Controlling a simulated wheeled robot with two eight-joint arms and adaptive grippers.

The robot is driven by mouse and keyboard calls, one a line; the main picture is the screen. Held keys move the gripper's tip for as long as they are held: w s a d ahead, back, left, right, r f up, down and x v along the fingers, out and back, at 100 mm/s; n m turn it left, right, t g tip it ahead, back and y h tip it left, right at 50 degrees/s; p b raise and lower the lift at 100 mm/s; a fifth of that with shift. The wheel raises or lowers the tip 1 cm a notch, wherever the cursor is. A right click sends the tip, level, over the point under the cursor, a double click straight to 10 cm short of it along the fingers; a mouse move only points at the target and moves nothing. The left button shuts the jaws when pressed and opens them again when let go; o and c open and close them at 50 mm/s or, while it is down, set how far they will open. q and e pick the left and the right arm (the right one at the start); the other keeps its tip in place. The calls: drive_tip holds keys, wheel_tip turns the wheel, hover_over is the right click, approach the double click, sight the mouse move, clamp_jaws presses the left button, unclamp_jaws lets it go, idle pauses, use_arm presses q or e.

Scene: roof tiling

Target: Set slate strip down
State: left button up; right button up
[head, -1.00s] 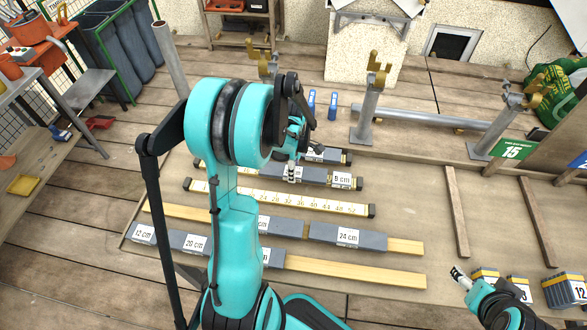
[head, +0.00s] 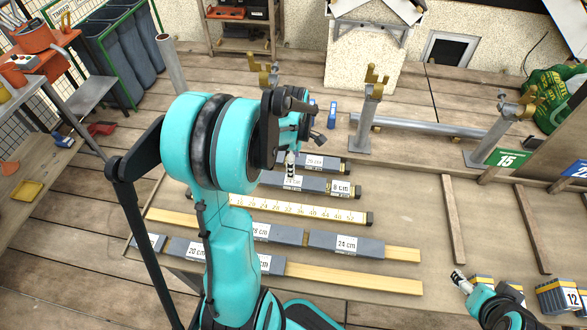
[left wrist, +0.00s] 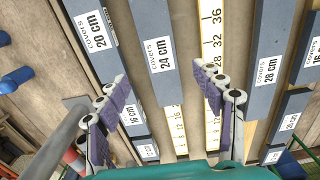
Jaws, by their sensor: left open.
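A dark grey slate strip labelled 24 cm (left wrist: 158,55) lies between the spread fingers of my left gripper (left wrist: 168,92) in the left wrist view, apart from both fingertips. In the head view my left gripper (head: 290,172) is above this strip's row, and my arm hides the row's left part. A short strip labelled 8 cm (head: 341,188) lies at the right end of that row. A yellow measuring rule (left wrist: 213,40) runs alongside the 24 cm strip. My right gripper (head: 459,278) is low at the right, empty; its jaw opening is too small to judge.
More slate strips on yellow battens lie in front, including another 24 cm one (head: 345,244). A strip labelled 20 cm (left wrist: 97,30) lies beside the row. Boxes (head: 558,297) sit at right. The board's right middle is mostly clear.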

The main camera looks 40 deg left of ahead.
use_arm(q)
drive_tip(key=s+d+r+m+t, duration=0.3)
drive_tip(key=d+r+m, duration=0.7)
drive_tip(key=s+d+r+m+t, duration=0.2)
drive_tip(key=s+d+m+t, duration=0.2)
drive_tip(key=d+m, duration=0.5)
drive_tip(key=s+m, duration=0.2)
drive_tip(key=m, duration=0.2)
drive_tip(key=shift+d+m+p, duration=0.3)
drive_tip(key=shift+m+p, duration=0.1)
drive_tip(key=shift+f, duration=0.1)
drive_tip(key=shift+f+b, duration=0.45)
drive_tip(key=shift+b, duration=0.05)
